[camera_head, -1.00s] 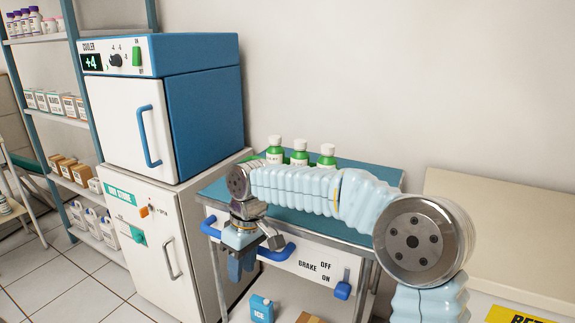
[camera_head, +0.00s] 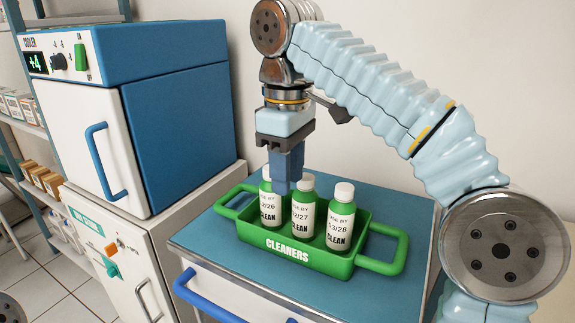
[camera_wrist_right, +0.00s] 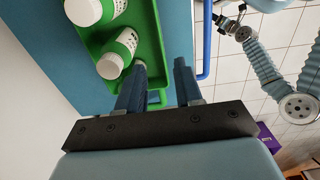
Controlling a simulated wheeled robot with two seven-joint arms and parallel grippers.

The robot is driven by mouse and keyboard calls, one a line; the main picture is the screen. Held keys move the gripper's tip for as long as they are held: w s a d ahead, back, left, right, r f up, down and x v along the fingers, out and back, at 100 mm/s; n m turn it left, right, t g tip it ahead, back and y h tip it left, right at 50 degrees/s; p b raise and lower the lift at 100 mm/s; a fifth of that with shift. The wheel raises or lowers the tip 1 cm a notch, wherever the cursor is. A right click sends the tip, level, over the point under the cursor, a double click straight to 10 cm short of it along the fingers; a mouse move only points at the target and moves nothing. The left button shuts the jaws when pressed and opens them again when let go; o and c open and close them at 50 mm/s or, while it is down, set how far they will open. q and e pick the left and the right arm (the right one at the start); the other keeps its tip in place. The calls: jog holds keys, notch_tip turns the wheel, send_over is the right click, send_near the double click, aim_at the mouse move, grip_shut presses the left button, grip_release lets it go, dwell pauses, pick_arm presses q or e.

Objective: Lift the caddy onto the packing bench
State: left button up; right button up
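The caddy (camera_head: 290,254) is a green open tray marked CLEANERS, with a loop handle at each end. It stands on the blue-topped cart (camera_head: 205,240) and holds three white-capped green bottles (camera_head: 303,212). My right gripper (camera_head: 285,185) points down over the caddy. Its fingers overlap the left and middle bottles in the head view. The right wrist view shows the two fingers (camera_wrist_right: 157,75) apart, with part of the caddy (camera_wrist_right: 150,35) beside and behind them. My left arm shows there at upper right; its gripper (camera_wrist_right: 222,20) is too small to read. I cannot clearly identify the packing bench.
A blue and white cooler (camera_head: 150,100) stands left of the cart on a white cabinet (camera_head: 120,235). A blue push handle (camera_head: 205,300) runs along the cart's front. A wall closes the back. The cart top has bare room in front of the caddy.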

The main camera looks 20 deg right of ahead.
aim_at(287, 238)
notch_tip(287, 238, down, 14)
jog(key=b, duration=0.3)
dwell(0.3)
jog(key=shift+c, duration=0.4)
grip_shut()
